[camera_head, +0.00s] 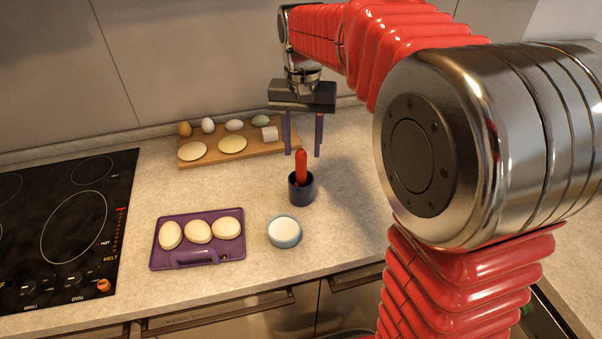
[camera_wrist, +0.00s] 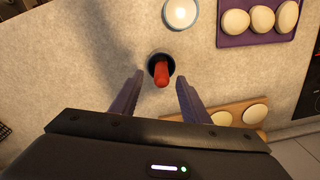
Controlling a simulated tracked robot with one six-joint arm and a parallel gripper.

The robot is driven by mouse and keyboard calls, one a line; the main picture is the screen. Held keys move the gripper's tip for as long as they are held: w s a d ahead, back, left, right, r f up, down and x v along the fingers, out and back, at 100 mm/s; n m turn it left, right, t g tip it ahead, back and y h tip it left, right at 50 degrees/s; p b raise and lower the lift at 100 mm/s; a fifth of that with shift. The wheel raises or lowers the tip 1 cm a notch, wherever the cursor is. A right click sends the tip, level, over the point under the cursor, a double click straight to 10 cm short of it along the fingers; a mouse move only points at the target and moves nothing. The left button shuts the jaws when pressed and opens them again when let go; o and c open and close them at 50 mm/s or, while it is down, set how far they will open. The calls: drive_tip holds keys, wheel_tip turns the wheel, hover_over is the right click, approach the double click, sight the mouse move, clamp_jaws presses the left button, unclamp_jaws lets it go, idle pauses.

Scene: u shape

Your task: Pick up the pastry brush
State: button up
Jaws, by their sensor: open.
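The pastry brush (camera_head: 301,165) shows as a red handle standing up out of a small dark blue cup (camera_head: 301,191) on the counter. Its lower end is hidden inside the cup. In the wrist view the red handle (camera_wrist: 161,76) points toward the camera from the dark cup (camera_wrist: 153,60), ahead of the fingers and between their lines. My gripper (camera_head: 303,155) points down with its two purple fingers apart and empty. In the head view the fingertips appear beside the handle's upper part. In the wrist view the fingertips (camera_wrist: 160,76) show on either side, touching nothing.
A purple tray (camera_head: 198,262) with three pale rounds and a blue bowl (camera_head: 285,237) of white stuff lie in front. A wooden board (camera_head: 215,160) with eggs and flat rounds is behind left. The black cooktop (camera_head: 70,225) is at left. Counter right of the cup is clear.

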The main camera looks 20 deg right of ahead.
sight(301, 151)
drive_tip(key=shift+f, duration=0.1)
drive_tip(key=shift+w+a+f, duration=0.1)
drive_tip(key=shift+w+f, duration=0.05)
drive_tip(key=shift+f, duration=1.15)
drive_tip(key=shift+w+f, duration=0.15)
drive_tip(key=shift+f, duration=1.15)
clamp_jaws()
